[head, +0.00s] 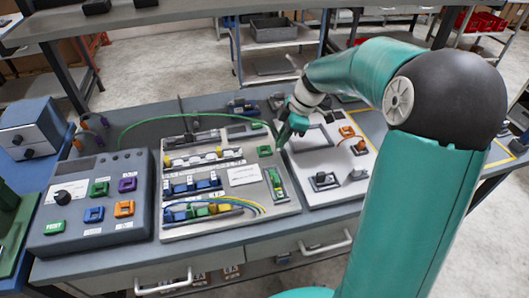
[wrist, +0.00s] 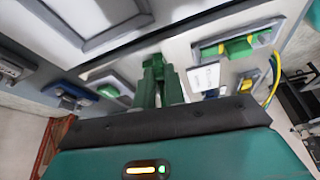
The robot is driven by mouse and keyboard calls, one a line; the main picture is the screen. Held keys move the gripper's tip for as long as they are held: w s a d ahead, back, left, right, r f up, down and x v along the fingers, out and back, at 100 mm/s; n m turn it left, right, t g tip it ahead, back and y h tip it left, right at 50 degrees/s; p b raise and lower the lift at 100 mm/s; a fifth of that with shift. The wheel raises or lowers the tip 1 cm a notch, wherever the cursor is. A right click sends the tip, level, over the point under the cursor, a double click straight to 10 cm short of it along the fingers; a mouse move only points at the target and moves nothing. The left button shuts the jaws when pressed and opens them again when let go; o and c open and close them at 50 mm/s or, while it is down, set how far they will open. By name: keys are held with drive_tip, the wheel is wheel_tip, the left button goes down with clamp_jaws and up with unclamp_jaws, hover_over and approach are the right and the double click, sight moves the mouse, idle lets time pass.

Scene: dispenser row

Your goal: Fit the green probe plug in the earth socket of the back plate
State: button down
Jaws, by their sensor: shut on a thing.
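My gripper (head: 287,136) is shut and points down near the upper right corner of the middle plate (head: 222,230). In the wrist view its dark green fingers (wrist: 158,75) stand close together. The green probe plug is between them, but its outline blends with the fingers. A green lead (head: 190,116) arcs from the left to the gripper. A small green square socket (head: 264,151) sits on the plate just left of and below the fingertips. A green piece also shows left of the fingers in the wrist view (wrist: 111,91). The plug appears apart from the socket; its tip is hard to see.
Terminal rows (head: 203,158) and a green-yellow block (head: 276,182) stand on the middle plate, with a white label (head: 244,175) between. A grey test box (head: 98,200) is at the left. A light panel (head: 325,165) with clamps lies right of the gripper.

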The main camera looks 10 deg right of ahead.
drive_tip(key=shift+n, duration=0.4)
drive_tip(key=shift+w+a, duration=0.3)
drive_tip(key=shift+a, duration=0.35)
drive_tip(key=shift+w+a, duration=0.3)
drive_tip(key=shift+a, duration=0.35)
drive_tip(key=shift+w+a, duration=0.3)
drive_tip(key=shift+a, duration=0.35)
drive_tip(key=shift+f+n+g, duration=0.4)
drive_tip(key=shift+f+n, duration=0.1)
drive_tip(key=shift+n, duration=0.1)
drive_tip(key=shift+f, duration=0.55)
drive_tip(key=c, duration=1.4)
unclamp_jaws()
drive_tip(key=shift+o, duration=0.5)
drive_tip(key=shift+o, duration=0.6)
